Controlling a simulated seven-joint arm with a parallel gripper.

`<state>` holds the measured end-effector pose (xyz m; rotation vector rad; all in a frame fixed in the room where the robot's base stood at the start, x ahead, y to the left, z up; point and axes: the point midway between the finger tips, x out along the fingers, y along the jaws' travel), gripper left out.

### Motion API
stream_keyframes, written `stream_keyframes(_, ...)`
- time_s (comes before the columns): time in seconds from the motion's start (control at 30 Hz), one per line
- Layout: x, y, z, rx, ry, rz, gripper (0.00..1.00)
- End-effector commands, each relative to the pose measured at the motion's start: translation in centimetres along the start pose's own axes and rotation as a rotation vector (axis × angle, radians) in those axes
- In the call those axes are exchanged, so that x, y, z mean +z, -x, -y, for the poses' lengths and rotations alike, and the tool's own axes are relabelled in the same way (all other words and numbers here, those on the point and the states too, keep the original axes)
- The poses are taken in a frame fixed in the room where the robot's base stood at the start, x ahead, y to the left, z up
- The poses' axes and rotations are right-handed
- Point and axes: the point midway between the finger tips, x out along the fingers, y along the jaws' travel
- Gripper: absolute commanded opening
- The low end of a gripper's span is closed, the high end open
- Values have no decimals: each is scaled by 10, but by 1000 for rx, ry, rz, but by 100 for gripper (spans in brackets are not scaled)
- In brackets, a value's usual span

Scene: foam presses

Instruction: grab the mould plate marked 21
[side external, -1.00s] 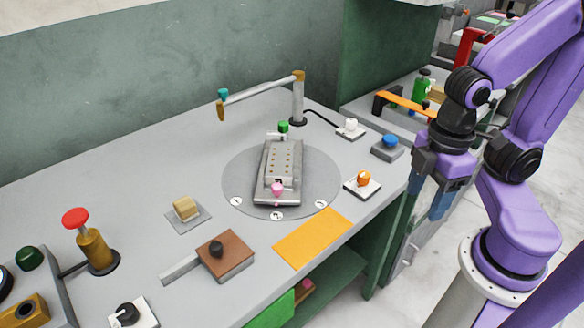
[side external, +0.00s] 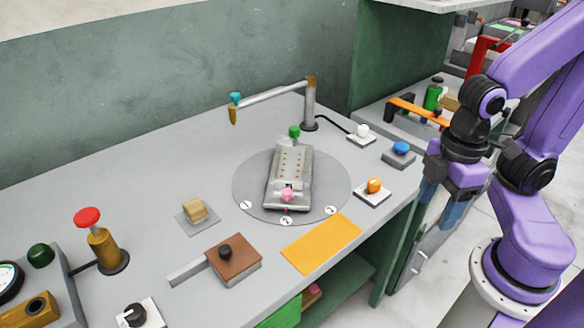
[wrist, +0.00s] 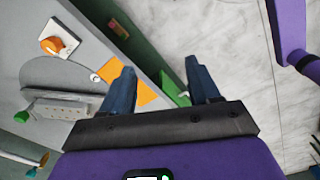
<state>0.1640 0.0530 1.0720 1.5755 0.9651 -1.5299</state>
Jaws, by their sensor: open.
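I cannot read the number 21 on anything. A grey metal mould block (side external: 290,170) with small brass dots and a pink knob (side external: 287,195) sits on the round turntable (side external: 337,195) on the bench. It shows at the left of the wrist view (wrist: 62,106). My gripper (side external: 447,205) hangs off the bench's right end, fingers downward, apart from everything. In the wrist view my gripper (wrist: 160,70) has its two blue fingers wide apart with nothing between them.
A swing arm (side external: 270,93) on a post reaches over the back of the bench. An orange knob (side external: 374,186), a blue button (side external: 401,148) and an orange sheet (side external: 321,243) lie nearer me. A brown block (side external: 234,260) and red-topped lever (side external: 88,217) stand left.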

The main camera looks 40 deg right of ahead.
Motion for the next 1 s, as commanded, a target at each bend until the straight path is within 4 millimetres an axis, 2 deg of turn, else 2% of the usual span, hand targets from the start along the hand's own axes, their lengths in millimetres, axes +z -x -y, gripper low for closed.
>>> stream_keyframes(0.2, 0, 0, 0, 0, 0, 0, 61)
stream_keyframes(0.27, 0, 0, 0, 0, 0, 0, 81)
stream_keyframes(0.3, 0, 0, 0, 0, 0, 0, 94)
stream_keyframes(0.33, 0, 0, 0, 0, 0, 0, 100)
stream_keyframes(0.67, -6, -3, -7, 26, 35, 35, 100)
stream_keyframes(0.77, -20, -9, -21, 81, 111, 107, 100)
stream_keyframes(1.0, -76, -28, -69, 276, 393, 374, 100)
